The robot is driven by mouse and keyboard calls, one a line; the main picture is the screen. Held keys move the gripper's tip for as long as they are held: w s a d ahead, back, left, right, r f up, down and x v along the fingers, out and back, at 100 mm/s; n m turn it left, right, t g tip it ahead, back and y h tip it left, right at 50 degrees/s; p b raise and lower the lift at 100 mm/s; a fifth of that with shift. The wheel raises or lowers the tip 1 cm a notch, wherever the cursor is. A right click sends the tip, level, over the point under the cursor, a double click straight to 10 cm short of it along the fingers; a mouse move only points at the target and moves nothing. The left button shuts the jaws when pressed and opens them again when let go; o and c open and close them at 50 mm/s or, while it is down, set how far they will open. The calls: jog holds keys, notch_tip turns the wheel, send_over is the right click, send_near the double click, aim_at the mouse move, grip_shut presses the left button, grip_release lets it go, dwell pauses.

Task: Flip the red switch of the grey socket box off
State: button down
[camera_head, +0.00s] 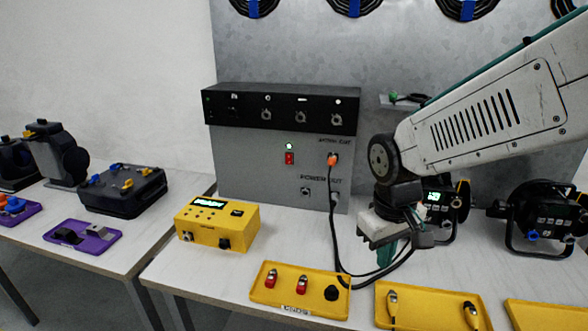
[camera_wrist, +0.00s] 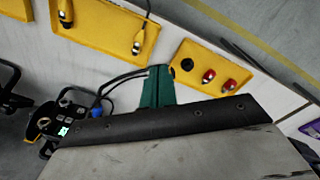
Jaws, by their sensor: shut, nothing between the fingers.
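The grey socket box (camera_head: 258,172) stands at the back of the table against the metal panel, below a black sloped panel. Which way the switch is tipped is too small to tell. My gripper (camera_head: 386,260) is to the right of the box and nearer to me, pointing down above the table, well apart from the switch. Its teal fingers are together and empty; they also show in the wrist view (camera_wrist: 158,75). The wrist view does not show the switch.
A yellow tester (camera_head: 217,225) stands front left of the box. Yellow trays (camera_head: 262,285) line the table's front edge. Stage lights (camera_head: 541,216) stand at right.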

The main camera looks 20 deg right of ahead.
jog(key=w+f+n+t, duration=0.4)
jog(key=w+f, duration=0.1)
jog(key=w, duration=0.6)
jog(key=w+f+n+t, duration=0.3)
jog(key=w+f+n, duration=0.25)
jog(key=w, duration=0.55)
jog(key=w+a+r+n+t+y, duration=0.4)
jog(key=w+r+n+t+y, duration=0.1)
jog(key=w+r+n+t, duration=0.3)
jog(key=shift+w+a+r+n+t, duration=0.15)
jog(key=shift+w+r+n+t, duration=0.2)
jog(key=shift+r+n+t, duration=0.2)
send_near(289, 159)
jog(key=w+a+f, duration=0.2)
jog(key=a, duration=0.2)
jog(key=shift+w+d+f, duration=0.1)
jog(key=shift+w+d, duration=0.45)
jog(key=shift+w, duration=0.35)
jog(key=shift+w+d+f, duration=0.1)
jog(key=shift+w+d, duration=0.4)
jog(key=shift+w, duration=0.35)
